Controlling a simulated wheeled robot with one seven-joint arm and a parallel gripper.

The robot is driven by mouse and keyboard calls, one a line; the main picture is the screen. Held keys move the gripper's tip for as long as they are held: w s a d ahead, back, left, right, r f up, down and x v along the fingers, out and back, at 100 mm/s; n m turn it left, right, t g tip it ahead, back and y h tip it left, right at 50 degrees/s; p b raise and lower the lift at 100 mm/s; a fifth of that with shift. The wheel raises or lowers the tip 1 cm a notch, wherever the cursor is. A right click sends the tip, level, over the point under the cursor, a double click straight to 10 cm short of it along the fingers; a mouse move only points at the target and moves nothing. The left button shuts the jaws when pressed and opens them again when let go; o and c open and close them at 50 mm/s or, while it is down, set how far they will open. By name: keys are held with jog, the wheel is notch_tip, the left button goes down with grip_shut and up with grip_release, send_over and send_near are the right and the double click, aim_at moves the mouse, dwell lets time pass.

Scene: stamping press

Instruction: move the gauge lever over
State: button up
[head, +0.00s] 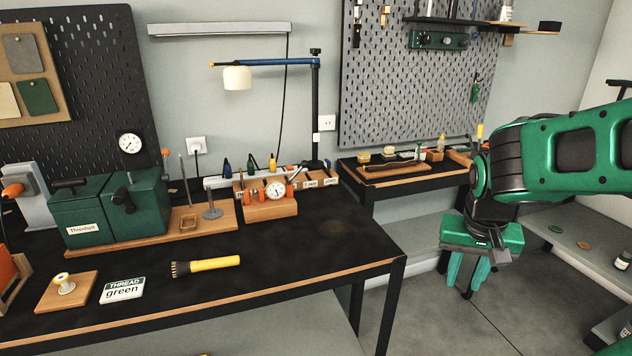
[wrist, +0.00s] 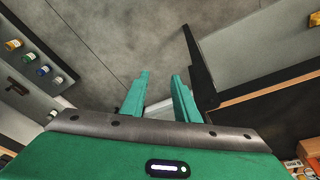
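A round white dial gauge (head: 276,189) sits in a wooden block on the black workbench. A green two-part machine (head: 110,211) with a nameplate stands on a wooden base at the left of the bench. A dark lever or knob (head: 124,199) shows on its front. I cannot tell which part is the gauge lever. My gripper (head: 467,272) hangs pointing down, right of the bench and away from these things. In the wrist view my gripper (wrist: 160,76) has its green fingers apart with nothing between them.
A yellow-handled brush (head: 207,265), a "THREAD green" card (head: 122,290) and a spool on a wooden board (head: 53,299) lie at the bench front. A desk lamp (head: 314,105) rises behind. A second bench (head: 385,184) stands further back. Open floor (head: 420,310) lies below my gripper.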

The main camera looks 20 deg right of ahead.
aim_at(306, 166)
jog(key=w+r+m+t+h, duration=0.15)
jog(key=w+t, duration=0.25)
jog(key=w, duration=0.8)
jog(key=w+r+n+t+h, duration=0.1)
jog(key=w+r+t+h, duration=0.3)
jog(key=w, duration=0.9)
jog(key=w+a+r+n+t+y, duration=0.15)
jog(key=w+a+t+y, duration=0.3)
jog(key=a, duration=0.55)
jog(key=w+a+r+n+t+y, duration=0.1)
jog(key=w+a+n+t+y, duration=0.2)
jog(key=w+a, duration=0.5)
jog(key=shift+m+t, duration=0.3)
jog(key=shift+t, duration=0.15)
jog(key=w, duration=0.1)
jog(key=w+a, duration=0.1)
jog(key=w, duration=0.1)
jog(key=w+a, duration=0.1)
jog(key=w, duration=0.1)
jog(key=shift+w+r, duration=0.1)
jog(key=shift+w, duration=0.1)
jog(key=shift+s, duration=0.1)
jog(key=c, duration=0.6)
